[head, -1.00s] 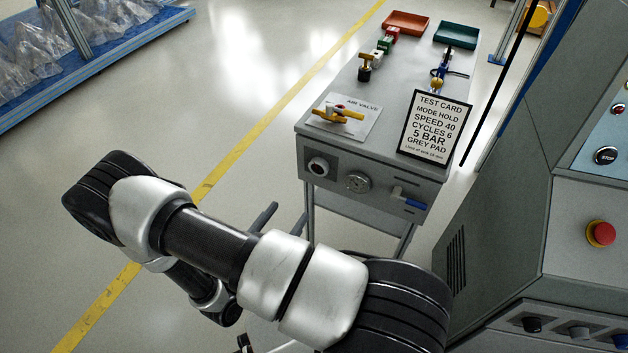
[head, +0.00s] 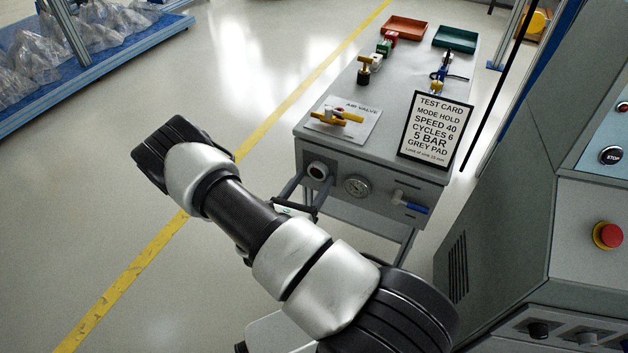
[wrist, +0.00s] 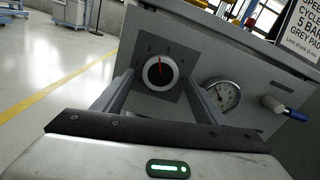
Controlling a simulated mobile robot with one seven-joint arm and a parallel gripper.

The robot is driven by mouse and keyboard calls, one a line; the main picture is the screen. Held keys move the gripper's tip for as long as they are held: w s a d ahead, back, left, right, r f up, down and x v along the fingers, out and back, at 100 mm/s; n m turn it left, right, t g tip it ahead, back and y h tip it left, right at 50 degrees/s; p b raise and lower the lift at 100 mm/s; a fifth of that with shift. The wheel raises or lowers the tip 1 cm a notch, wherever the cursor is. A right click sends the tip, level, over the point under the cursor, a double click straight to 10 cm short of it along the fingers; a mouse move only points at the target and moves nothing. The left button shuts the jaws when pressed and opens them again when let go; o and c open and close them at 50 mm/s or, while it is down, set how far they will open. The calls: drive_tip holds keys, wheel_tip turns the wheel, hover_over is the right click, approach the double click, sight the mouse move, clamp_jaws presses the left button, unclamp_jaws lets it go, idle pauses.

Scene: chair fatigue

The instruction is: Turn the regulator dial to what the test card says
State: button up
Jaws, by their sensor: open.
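The regulator dial (wrist: 160,72) is a round knob with a light rim and a red pointer line, on a dark square plate on the bench's front panel. The pointer stands close to straight up in the wrist view. The dial also shows in the head view (head: 318,171). My gripper (wrist: 158,88) is open, its two fingers reaching toward the panel on either side of the dial. I cannot tell whether they touch it. The test card (head: 435,130) stands on the bench and reads MODE HOLD, SPEED 40, CYCLES 6, 5 BAR, GREY PAD.
A pressure gauge (wrist: 223,94) and a blue-handled valve (wrist: 292,113) sit right of the dial. A yellow air valve (head: 338,117) is on the bench top. A grey machine with a red button (head: 607,235) stands at right.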

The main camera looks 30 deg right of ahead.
drive_tip(key=shift+w+d, duration=0.45)
drive_tip(key=shift+d, duration=0.1)
drive_tip(key=c, duration=1)
drive_tip(key=shift+c, duration=0.2)
